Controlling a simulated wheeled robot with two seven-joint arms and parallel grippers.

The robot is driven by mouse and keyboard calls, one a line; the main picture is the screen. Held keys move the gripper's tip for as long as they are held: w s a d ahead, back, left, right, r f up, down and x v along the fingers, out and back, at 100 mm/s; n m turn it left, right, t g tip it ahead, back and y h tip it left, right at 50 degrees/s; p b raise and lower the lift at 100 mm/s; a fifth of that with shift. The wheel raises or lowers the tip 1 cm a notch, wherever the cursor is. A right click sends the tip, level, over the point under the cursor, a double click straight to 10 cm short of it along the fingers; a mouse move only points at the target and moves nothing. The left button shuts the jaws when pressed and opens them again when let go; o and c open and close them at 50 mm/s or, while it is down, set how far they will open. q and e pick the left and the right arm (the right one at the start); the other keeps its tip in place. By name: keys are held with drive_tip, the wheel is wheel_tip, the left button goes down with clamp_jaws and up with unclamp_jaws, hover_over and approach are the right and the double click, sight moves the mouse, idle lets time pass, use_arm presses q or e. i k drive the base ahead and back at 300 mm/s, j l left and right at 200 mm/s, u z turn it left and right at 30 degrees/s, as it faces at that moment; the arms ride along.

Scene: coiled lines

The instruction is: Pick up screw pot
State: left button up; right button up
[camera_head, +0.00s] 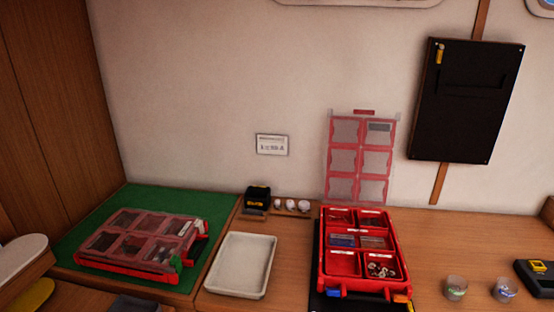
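Two small clear pots stand on the wooden bench at the lower right. One pot (456,288) has something greenish low inside it. The other pot (504,290) has something bluish inside it. They stand a little apart, and I cannot tell which is the screw pot. The open red organizer case (323,262) stands to their left, with its clear lid upright against the wall. Small parts lie in several of its compartments, including a pile in the front right one. Neither of my grippers is in view.
A white tray (212,279) lies left of the red case. A closed red case (95,263) lies on a green mat (112,205). A black and yellow box (257,199) stands by the wall. A black device (537,278) lies at the right edge. Bench right of the red case is mostly clear.

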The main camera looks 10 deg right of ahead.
sight(455, 286)
drive_tip(key=z, duration=1.5)
